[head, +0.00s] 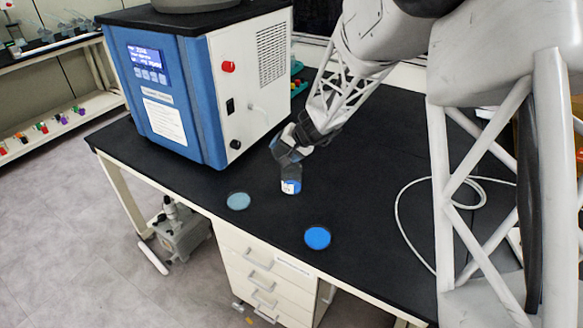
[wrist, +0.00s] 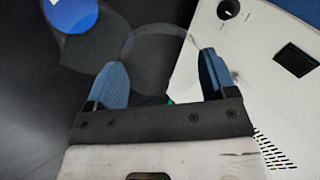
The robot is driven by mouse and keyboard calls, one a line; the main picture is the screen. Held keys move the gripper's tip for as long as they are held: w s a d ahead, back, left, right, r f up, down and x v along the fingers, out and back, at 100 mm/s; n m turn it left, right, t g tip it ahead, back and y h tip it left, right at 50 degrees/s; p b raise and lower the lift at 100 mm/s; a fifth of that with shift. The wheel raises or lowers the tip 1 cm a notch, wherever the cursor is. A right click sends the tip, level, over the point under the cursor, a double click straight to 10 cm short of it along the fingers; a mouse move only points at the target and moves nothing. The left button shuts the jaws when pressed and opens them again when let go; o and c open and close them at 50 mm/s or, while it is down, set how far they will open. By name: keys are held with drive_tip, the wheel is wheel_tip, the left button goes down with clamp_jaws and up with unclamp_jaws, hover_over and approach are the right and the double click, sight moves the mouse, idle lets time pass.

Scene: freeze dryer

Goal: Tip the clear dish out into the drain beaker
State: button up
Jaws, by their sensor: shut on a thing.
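My gripper (wrist: 160,60) is shut on a clear, see-through round thing (wrist: 158,47), which looks like the clear dish. Its faint rim shows between the fingers in the wrist view. I cannot make out its tilt or whether anything is in it. In the head view my gripper (head: 287,153) is just above a clear beaker (head: 291,174) standing on the black bench, with blue and a white patch low on it. In the wrist view the blue round patch (wrist: 70,12) at the top left looks like this beaker's blue part. The held dish is hard to see in the head view.
A pale blue dish (head: 238,201) and a bright blue dish (head: 318,237) rest near the bench's front edge. The blue and white freeze dryer (head: 232,88) stands close behind and left of my gripper. A white cable (head: 399,213) loops on the right. The bench (head: 375,170) between is bare.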

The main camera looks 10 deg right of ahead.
drive_tip(key=shift+w+a, duration=0.1)
drive_tip(key=shift+a, duration=0.05)
drive_tip(key=w+a+f+g+h, duration=0.3)
drive_tip(key=w+a+g+h, duration=0.2)
drive_tip(key=w+g, duration=0.1)
drive_tip(key=shift+f, duration=0.4)
idle(1.6)
idle(0.8)
